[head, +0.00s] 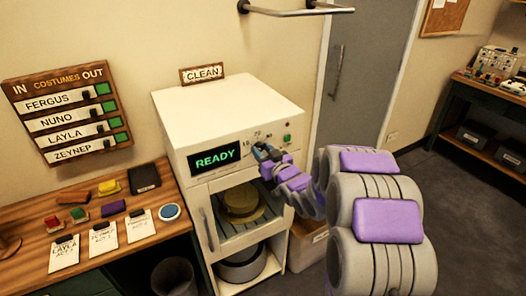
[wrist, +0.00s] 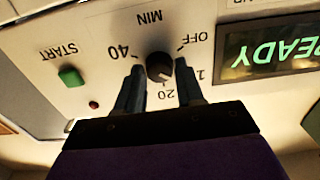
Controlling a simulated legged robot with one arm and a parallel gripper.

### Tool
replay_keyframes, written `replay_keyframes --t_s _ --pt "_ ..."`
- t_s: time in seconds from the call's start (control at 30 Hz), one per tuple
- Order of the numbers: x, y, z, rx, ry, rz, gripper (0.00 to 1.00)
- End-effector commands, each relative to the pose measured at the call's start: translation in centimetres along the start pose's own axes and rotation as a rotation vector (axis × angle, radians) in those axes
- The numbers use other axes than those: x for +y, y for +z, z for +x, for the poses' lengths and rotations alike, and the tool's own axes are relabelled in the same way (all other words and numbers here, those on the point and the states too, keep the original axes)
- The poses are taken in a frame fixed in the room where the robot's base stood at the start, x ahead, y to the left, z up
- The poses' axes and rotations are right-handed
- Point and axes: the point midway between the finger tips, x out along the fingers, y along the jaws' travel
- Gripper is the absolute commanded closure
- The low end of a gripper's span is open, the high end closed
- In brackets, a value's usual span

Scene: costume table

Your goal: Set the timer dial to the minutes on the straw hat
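The timer dial (wrist: 158,68) is a dark round knob on the white cabinet's front panel. The wrist view shows it upside down, with marks reading OFF, 20, 40 and MIN around it; I cannot tell its setting for sure. My gripper (wrist: 159,86) is open, with one finger on each side of the dial; contact is unclear. In the head view my gripper (head: 264,152) is at the panel and covers most of the dial. The straw hat (head: 241,204) lies on a rack inside the cabinet; no minutes are readable on it.
A display (head: 214,160) reads READY beside the dial. A green START button (wrist: 70,76) is on the dial's other side. The cabinet (head: 187,125) has a CLEAN sign on top. A wooden table (head: 92,211) with cards and coloured blocks stands left, below a costumes board (head: 68,108).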

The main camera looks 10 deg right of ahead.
Motion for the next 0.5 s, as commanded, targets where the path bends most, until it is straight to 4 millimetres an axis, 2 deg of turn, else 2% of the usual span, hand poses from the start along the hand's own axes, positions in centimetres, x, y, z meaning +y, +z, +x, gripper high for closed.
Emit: replay_keyframes --t_s 0.03,0.33,0.5 --pt "0.0 0.0 -0.01 0.0 0.0 0.0 0.68" --pt "0.03 0.0 -0.05 0.0 -0.003 0.001 0.96" --pt "0.09 0.04 -0.09 0.0 -0.001 -0.007 0.96"
